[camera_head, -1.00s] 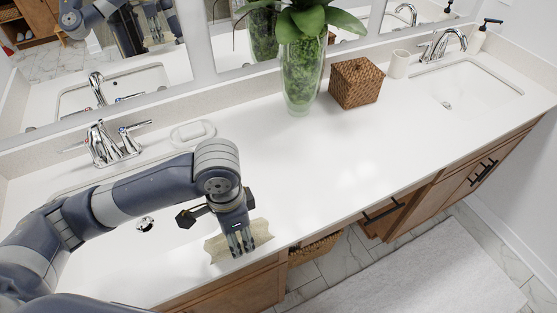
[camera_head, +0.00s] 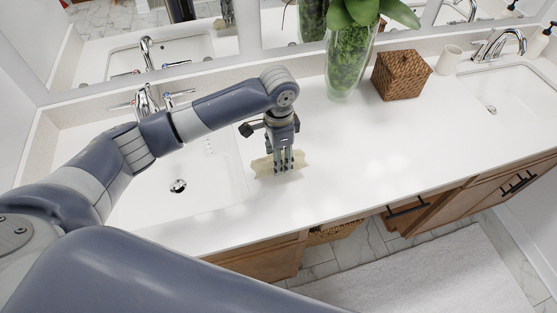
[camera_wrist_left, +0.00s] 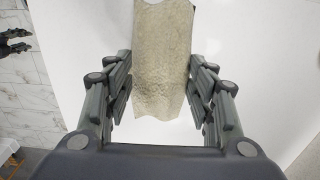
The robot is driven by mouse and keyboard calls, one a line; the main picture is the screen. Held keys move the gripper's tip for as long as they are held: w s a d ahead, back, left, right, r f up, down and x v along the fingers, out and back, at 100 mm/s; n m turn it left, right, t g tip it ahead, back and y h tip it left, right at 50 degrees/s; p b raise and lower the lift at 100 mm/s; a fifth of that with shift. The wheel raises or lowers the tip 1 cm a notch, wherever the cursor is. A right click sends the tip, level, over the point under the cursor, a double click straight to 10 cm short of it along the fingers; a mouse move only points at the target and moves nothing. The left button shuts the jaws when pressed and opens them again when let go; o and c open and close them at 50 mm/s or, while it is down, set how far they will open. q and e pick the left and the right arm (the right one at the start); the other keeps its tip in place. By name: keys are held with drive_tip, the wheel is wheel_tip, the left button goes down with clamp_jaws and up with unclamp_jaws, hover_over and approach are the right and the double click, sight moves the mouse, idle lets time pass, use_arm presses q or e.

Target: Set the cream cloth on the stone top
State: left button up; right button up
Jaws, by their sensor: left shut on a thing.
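The cream cloth (camera_head: 263,166) is a small, rough-textured piece held in my left gripper (camera_head: 284,160). The gripper points down over the white stone top (camera_head: 350,165), just right of the left sink. In the left wrist view the cloth (camera_wrist_left: 163,50) runs between the fingers, with the white top around it. The fingers are shut on it. The cloth is at or very near the surface; I cannot tell whether it touches. The fingers hide part of the cloth in the head view.
The left sink (camera_head: 200,190) and its faucet (camera_head: 147,100) lie beside and behind my arm. A glass vase with a plant (camera_head: 349,65), a woven box (camera_head: 401,75) and a white cup (camera_head: 449,59) stand along the back. The middle of the top is clear.

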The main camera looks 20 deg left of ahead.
use_arm(q)
wheel_tip(320, 180, down, 3)
drive_tip(key=shift+r+p, duration=0.15)
drive_tip(key=shift+p, duration=0.55)
drive_tip(key=shift+f, duration=0.4)
drive_tip(key=shift+f, duration=0.1)
drive_tip(key=o, duration=1)
wheel_tip(320, 180, up, 11)
drive_tip(key=b, duration=0.3)
drive_tip(key=shift+r, duration=0.65)
